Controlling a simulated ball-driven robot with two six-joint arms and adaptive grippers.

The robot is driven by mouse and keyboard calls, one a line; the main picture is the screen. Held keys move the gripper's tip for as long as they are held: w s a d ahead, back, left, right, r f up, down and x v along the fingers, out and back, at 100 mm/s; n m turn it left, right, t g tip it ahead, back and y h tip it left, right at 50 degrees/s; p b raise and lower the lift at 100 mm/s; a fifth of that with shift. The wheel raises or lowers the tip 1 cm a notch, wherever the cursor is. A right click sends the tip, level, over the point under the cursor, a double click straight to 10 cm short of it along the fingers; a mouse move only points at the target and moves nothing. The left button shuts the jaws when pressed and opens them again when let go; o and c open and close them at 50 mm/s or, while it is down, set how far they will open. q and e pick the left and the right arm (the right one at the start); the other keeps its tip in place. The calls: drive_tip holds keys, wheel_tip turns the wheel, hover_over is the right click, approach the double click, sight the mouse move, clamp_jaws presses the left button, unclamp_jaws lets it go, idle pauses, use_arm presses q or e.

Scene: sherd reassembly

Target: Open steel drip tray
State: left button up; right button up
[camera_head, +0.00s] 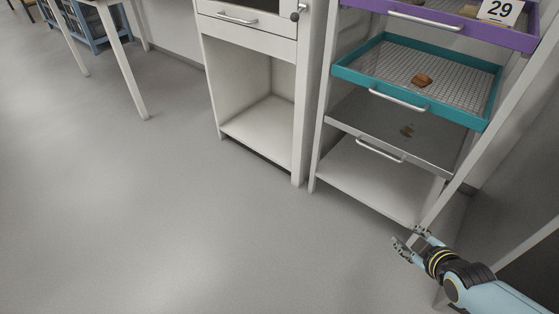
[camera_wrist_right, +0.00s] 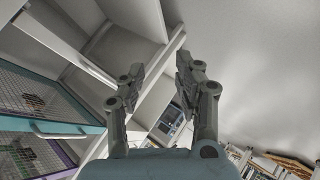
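The steel drip tray (camera_head: 372,137) is the grey tray in the shelf rack, below the teal tray, with a silver bar handle (camera_head: 379,150) on its front. It looks pushed in, its front about level with the rack. A small brown sherd (camera_head: 407,131) shows on or above it. My right gripper (camera_head: 409,239) is at the lower right in the head view, in front of and below the rack, apart from the handle. Its fingers are spread and empty, as the right wrist view (camera_wrist_right: 152,88) also shows. My left gripper is not in view.
The teal mesh tray (camera_head: 345,73) juts out above the steel tray with a sherd (camera_head: 422,80) in it. A purple tray (camera_head: 462,27) with a 29 card is higher. A white cabinet (camera_head: 250,45) stands left of the rack. The floor (camera_head: 190,220) in front is clear.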

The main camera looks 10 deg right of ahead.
drive_tip(key=w+d+n+t+b, duration=0.2)
drive_tip(key=w+n+t+b, duration=0.25)
drive_tip(key=w+b, duration=0.6)
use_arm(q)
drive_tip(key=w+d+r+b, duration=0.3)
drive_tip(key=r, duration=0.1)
use_arm(e)
drive_tip(key=n+t, duration=0.2)
drive_tip(key=n, duration=0.1)
approach(377, 152)
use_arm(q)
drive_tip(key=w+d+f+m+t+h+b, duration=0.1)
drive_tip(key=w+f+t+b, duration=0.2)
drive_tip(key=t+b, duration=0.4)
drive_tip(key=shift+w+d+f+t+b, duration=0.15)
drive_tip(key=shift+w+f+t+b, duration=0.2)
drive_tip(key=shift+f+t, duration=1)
use_arm(e)
drive_tip(key=shift+w+d+f, duration=0.15)
drive_tip(key=shift+w+f, duration=0.1)
drive_tip(key=shift+w, duration=1.5)
drive_tip(key=shift+w+d+f, duration=0.15)
drive_tip(key=shift+w+f, duration=0.1)
drive_tip(key=shift+w, duration=1.5)
drive_tip(key=shift+w+d+f, duration=0.15)
drive_tip(key=shift+w+f, duration=0.15)
drive_tip(key=shift+w, duration=1.45)
